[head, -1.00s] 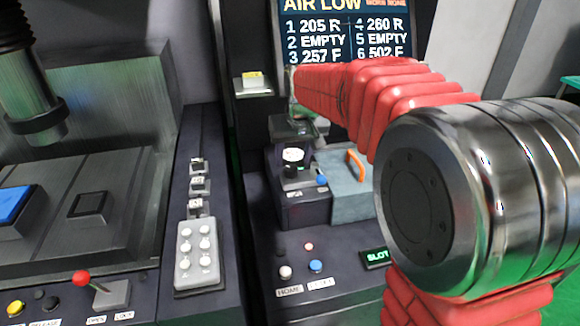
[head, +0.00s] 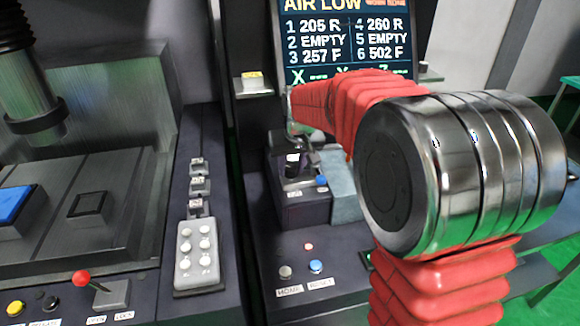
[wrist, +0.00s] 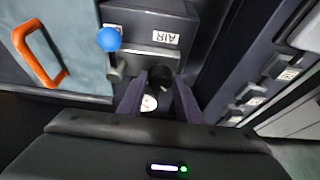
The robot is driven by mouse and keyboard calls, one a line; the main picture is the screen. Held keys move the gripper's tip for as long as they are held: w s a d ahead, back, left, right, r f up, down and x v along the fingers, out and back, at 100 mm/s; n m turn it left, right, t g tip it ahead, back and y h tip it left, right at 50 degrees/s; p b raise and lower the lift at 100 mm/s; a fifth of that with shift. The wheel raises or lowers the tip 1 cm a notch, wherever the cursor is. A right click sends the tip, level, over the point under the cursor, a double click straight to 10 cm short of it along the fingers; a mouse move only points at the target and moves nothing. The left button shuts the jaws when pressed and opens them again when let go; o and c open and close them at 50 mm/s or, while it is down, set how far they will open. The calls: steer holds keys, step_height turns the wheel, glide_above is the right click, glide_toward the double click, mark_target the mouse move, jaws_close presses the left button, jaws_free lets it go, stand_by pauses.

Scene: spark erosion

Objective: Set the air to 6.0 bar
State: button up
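A round white gauge (wrist: 149,103) and a dark round knob (wrist: 163,90) lie between the fingers of my gripper (wrist: 161,78). The fingers are apart, one on each side; whether they touch the knob is unclear. The gauge reading is too small to read. The screen (head: 345,45) shows AIR LOW.
A lit red lamp (head: 309,246) and buttons are on the panel in front. A keypad (head: 197,252) and a red-knobbed lever (head: 82,280) are at left.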

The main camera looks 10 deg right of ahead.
steer(key=c, duration=0.6)
steer(key=shift+a, duration=0.15)
steer(key=shift+m, duration=0.6)
steer(key=m+h, duration=0.2)
steer(key=m, duration=0.2)
steer(key=shift+a, duration=0.15)
steer(key=m+h, duration=0.1)
steer(key=m, duration=0.1)
steer(key=m+g, duration=0.1)
steer(key=m, duration=0.2)
steer(key=shift+w+a+m+g+h, duration=0.1)
steer(key=shift+w+m+g+h, duration=0.1)
steer(key=shift+m+g+h, duration=0.15)
steer(key=m, duration=0.2)
steer(key=m+g, duration=0.1)
steer(key=m, duration=0.1)
steer(key=m+g, duration=0.1)
steer(key=m, duration=0.1)
steer(key=shift+w+h, duration=0.25)
steer(key=shift+h, duration=0.1)
steer(key=m+g, duration=0.1)
steer(key=m, duration=0.2)
steer(key=m+g, duration=0.1)
steer(key=m, duration=0.2)
steer(key=shift+w+g, duration=0.15)
steer(key=shift+g, duration=0.2)
steer(key=shift+m, duration=0.35)
